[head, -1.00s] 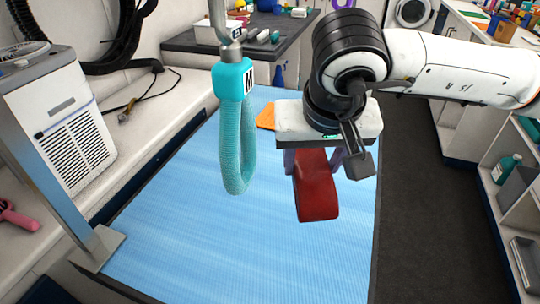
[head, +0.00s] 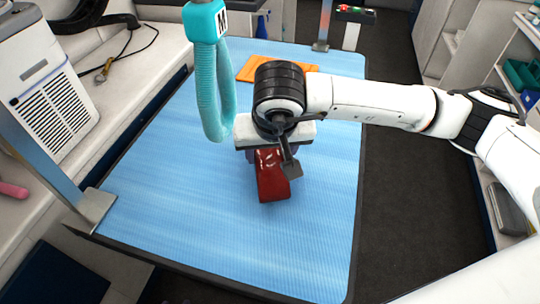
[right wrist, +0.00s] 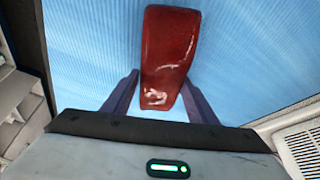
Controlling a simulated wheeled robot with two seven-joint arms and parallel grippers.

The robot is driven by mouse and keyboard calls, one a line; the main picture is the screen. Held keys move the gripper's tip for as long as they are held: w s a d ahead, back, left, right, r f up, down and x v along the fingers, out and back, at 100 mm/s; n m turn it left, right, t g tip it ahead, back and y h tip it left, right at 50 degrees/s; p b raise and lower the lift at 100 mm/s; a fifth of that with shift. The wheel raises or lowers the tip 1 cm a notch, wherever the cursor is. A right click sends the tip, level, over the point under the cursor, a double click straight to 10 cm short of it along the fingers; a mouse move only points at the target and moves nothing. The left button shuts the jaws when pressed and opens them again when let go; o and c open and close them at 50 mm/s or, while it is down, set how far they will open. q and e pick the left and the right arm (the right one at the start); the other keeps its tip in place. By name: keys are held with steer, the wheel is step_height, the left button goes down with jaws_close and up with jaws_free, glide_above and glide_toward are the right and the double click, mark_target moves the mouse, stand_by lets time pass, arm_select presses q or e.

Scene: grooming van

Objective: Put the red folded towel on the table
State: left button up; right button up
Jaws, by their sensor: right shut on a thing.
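The red folded towel (head: 271,178) is in the jaws of my right gripper (head: 265,157), over the middle of the blue-topped table (head: 200,225). In the right wrist view the towel (right wrist: 168,52) is glossy dark red and lies between the two purple-grey fingers of the gripper (right wrist: 160,90). Its far end reaches out past the fingertips. I cannot tell whether its lower end touches the table. My left gripper is not in view.
An orange folded cloth (head: 262,70) lies at the table's far end. A teal looped strap (head: 213,90) hangs close left of my right gripper. A metal post (head: 62,170) stands at the table's left edge. The table's near half is clear.

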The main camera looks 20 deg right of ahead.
steer(key=shift+f+b, duration=0.4)
steer(key=shift+f, duration=0.8)
steer(key=o, duration=1.1)
steer(key=shift+r, duration=0.1)
steer(key=shift+c, duration=0.2)
steer(key=shift+r+p, duration=0.45)
steer(key=shift+r, duration=0.1)
steer(key=v, duration=1.1)
steer(key=shift+s+r, duration=0.1)
steer(key=shift+s, duration=0.1)
